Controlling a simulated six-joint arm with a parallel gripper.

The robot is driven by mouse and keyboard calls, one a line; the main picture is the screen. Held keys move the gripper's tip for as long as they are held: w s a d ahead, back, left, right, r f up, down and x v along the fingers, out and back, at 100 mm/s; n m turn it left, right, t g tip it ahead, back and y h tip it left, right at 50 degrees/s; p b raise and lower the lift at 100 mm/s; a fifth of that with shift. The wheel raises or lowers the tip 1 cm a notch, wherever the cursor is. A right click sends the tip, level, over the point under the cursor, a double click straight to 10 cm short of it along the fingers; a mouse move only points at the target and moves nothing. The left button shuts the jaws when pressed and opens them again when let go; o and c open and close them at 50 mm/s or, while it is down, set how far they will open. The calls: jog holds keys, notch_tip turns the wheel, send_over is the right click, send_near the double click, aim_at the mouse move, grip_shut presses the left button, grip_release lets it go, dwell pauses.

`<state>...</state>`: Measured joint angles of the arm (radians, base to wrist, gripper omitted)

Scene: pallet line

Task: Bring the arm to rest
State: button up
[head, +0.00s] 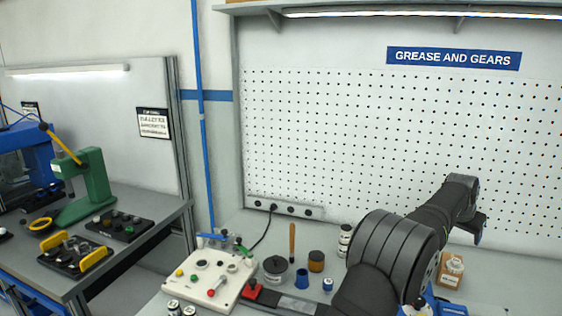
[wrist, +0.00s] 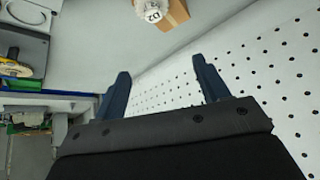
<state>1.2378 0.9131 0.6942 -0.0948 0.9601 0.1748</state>
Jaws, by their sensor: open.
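My arm reaches up and to the right over the bench in the head view, with its dark links in front of the pegboard. My gripper (head: 480,226) is at the far right end of the arm, above the bench and near the pegboard. In the wrist view its two dark blue fingers (wrist: 162,90) stand wide apart with nothing between them. The white pegboard shows behind and beside the fingers. Part of the bench is hidden behind my arm in the head view.
A white fixture plate (head: 208,278), a dark round container (head: 275,270), a blue cup (head: 302,279) and an amber jar (head: 316,261) stand left of my arm. A cardboard box (head: 451,270) with a white jar stands below my gripper. The pegboard (head: 330,130) closes off the back.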

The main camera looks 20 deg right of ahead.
jog(key=d+f, duration=0.1)
jog(key=f, duration=0.6)
jog(key=d+f, duration=0.1)
jog(key=f, duration=0.3)
jog(key=shift+w+d+f, duration=0.1)
jog(key=shift+w+d, duration=0.15)
jog(key=shift+d, duration=0.05)
notch_tip(320, 180, up, 4)
jog(key=shift+s+r, duration=0.15)
jog(key=shift+r, duration=0.1)
jog(key=s+a+r, duration=0.2)
jog(key=s+r, duration=0.5)
jog(key=s, duration=0.5)
jog(key=n+t+y, duration=0.1)
jog(key=n+t, duration=0.1)
jog(key=n, duration=0.3)
send_over(456, 261)
jog(key=a, duration=0.3)
jog(key=f, duration=0.4)
jog(key=w+f, duration=0.1)
jog(key=f, duration=0.2)
jog(key=shift+d+f, duration=0.1)
jog(key=shift+d, duration=0.15)
jog(key=shift+w+f, duration=0.4)
jog(key=shift+f, duration=0.25)
